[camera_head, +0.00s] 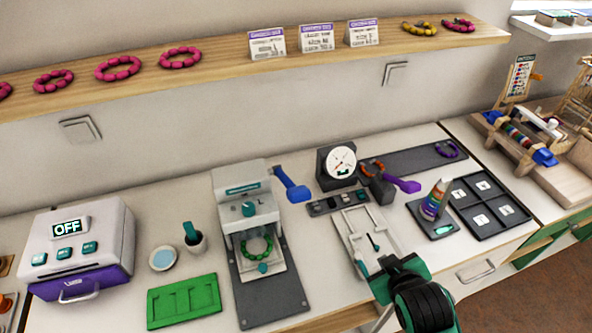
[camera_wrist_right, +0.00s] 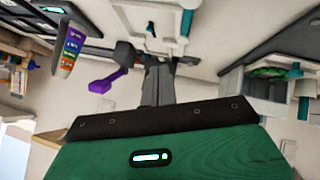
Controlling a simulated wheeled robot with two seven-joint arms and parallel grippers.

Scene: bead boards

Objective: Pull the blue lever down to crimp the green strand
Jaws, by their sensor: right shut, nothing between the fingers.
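The blue lever (camera_head: 291,186) sticks out from the right side of a white crimping press (camera_head: 232,183), its thick end toward the lower right in the head view. The green strand (camera_head: 258,247) lies as a ring on the press bed, below the press head. It also shows in the right wrist view (camera_wrist_right: 272,72), partly hidden by the press. My right gripper (camera_wrist_right: 158,75) is shut and empty, in front of the white fixture right of the press and apart from the lever. I cannot make out the lever in the wrist view. My left gripper is not in view.
A dial gauge (camera_head: 341,162) and a purple lever (camera_head: 402,185) stand right of the blue lever. A glue bottle (camera_head: 435,200) and a black tray (camera_head: 490,204) are farther right. A green tray (camera_head: 183,301) and a white OFF box (camera_head: 78,246) stand left. A shelf (camera_head: 215,67) runs above.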

